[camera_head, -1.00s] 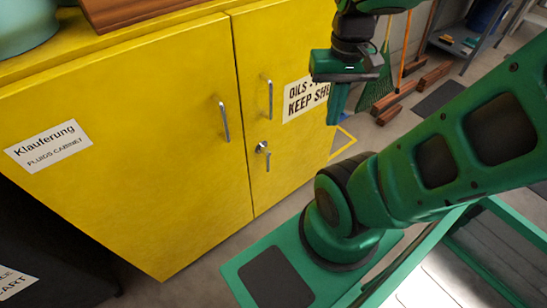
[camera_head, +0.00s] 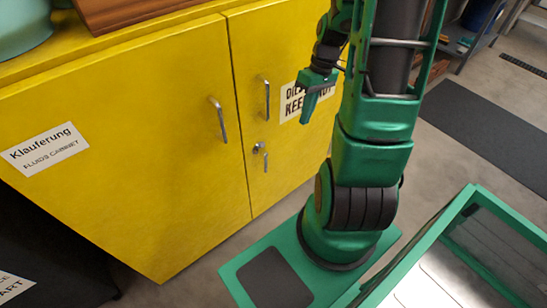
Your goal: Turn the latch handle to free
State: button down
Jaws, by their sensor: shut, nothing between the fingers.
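The latch handle (camera_head: 263,155) is a small silver piece on the right door of the yellow cabinet (camera_head: 140,130), below the upright door pulls and near the door seam. Its lever hangs downward. My gripper (camera_head: 306,119) is shut and empty, with its green fingers pointing down. In the picture it is above and to the right of the latch handle, over the white "OILS" label. It is apart from the latch handle. My arm covers part of the label's right side and the cabinet's right edge.
Two silver door pulls (camera_head: 219,120) and (camera_head: 266,99) stand out from the doors, both of which look closed. A wooden board (camera_head: 130,12) and a teal container (camera_head: 22,28) are on the cabinet top. A dark mat (camera_head: 490,130) lies on the floor at right.

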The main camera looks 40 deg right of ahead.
jog(key=w+d+f+n+t+y, duration=0.1)
jog(key=w+f+n+t+y, duration=0.15)
jog(key=f, duration=0.45)
jog(key=w+d+f+n+t+y, duration=0.1)
jog(key=w+d+f, duration=0.15)
jog(key=f, duration=0.55)
jog(key=w+a+f, duration=0.2)
jog(key=a+f, duration=0.6)
jog(key=a, duration=0.2)
jog(key=shift+w+f, duration=0.35)
jog(key=shift+f, duration=0.05)
jog(key=shift+y, duration=0.25)
